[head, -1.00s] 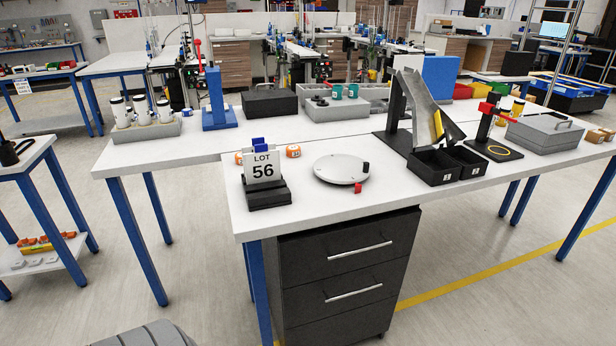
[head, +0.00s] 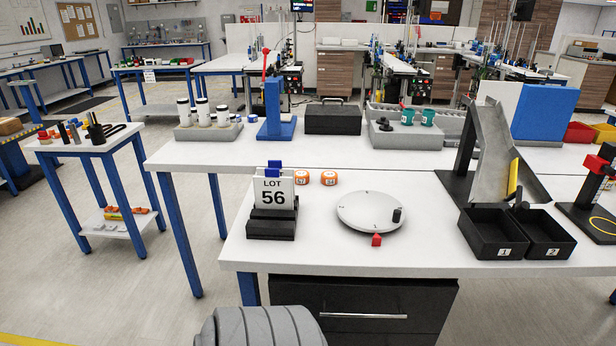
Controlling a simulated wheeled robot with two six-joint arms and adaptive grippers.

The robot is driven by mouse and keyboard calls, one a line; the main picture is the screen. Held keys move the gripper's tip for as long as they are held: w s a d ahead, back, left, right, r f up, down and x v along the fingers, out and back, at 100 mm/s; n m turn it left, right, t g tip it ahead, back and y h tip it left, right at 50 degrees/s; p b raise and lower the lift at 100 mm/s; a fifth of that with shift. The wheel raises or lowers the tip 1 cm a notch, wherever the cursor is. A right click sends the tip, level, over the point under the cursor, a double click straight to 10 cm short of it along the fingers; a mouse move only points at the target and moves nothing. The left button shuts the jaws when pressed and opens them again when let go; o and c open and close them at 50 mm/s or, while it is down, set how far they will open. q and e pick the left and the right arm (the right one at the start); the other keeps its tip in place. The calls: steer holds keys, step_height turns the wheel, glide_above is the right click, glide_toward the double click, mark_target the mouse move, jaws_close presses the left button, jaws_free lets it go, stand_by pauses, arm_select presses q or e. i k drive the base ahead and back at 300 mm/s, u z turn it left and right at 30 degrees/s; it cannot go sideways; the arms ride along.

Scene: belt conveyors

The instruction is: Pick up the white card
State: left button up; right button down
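The white card (head: 274,191) reads "LOT 56" and stands upright in a black holder (head: 271,226) near the left front of the white table. Blue pieces (head: 274,165) show just above and behind the card's top edge. Neither gripper is in view.
On the table (head: 330,253), a round grey disc (head: 368,211) lies right of the card, with a red piece (head: 376,240) before it. Two orange items (head: 329,178) sit behind. Black bins (head: 493,236) stand right. A grey ribbed object (head: 260,328) shows at the bottom edge.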

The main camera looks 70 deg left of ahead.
mark_target(272, 191)
steer(key=u, duration=0.3)
steer(key=i, duration=0.95)
steer(key=u, duration=1.4)
steer(key=i, duration=0.7)
steer(key=u, duration=0.8)
